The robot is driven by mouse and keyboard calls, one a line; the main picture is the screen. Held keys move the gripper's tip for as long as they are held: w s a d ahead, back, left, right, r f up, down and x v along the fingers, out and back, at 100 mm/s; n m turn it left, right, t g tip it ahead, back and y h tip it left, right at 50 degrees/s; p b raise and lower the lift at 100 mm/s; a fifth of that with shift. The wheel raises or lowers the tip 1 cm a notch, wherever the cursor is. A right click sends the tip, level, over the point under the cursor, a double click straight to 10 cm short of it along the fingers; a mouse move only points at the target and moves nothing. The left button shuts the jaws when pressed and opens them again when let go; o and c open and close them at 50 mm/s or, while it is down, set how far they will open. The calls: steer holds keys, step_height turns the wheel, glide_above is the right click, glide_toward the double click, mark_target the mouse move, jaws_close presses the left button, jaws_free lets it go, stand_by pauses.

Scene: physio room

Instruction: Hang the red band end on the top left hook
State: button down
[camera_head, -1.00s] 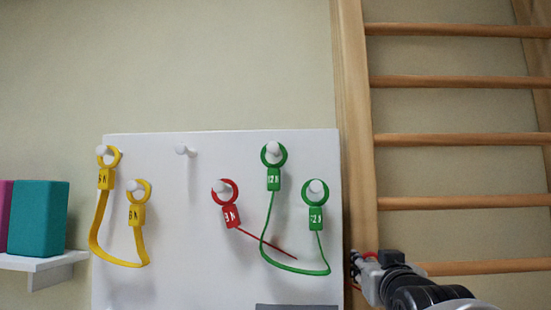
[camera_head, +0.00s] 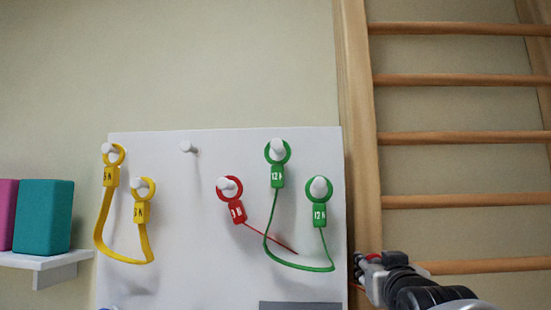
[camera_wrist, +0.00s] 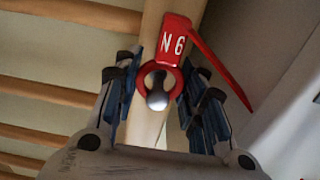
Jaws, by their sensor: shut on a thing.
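My gripper (camera_head: 362,264) is at the lower right in the head view, beside the board's right edge. In the wrist view my gripper (camera_wrist: 160,90) is shut on a red band end (camera_wrist: 174,42), a ring with a numbered tag. A pale round knob shows through the ring; I cannot tell what it belongs to. The other red end (camera_head: 237,211) hangs on a lower middle hook, its red strap running down right behind the green band. An empty white hook (camera_head: 187,147) is in the top row. The top-row hook (camera_head: 107,148) farthest left carries a yellow ring.
The white board (camera_head: 190,240) also holds a yellow band (camera_head: 125,259) on two left hooks and a green band (camera_head: 300,267) on two right hooks. A wooden ladder (camera_head: 455,138) stands right of the board. A shelf (camera_head: 45,262) with teal and magenta blocks is at left.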

steer(key=c, duration=0.9)
jaws_free()
steer(key=shift+c, duration=0.2)
steer(key=shift+o, duration=0.9)
steer(key=shift+s, duration=0.1)
steer(key=s, duration=0.8)
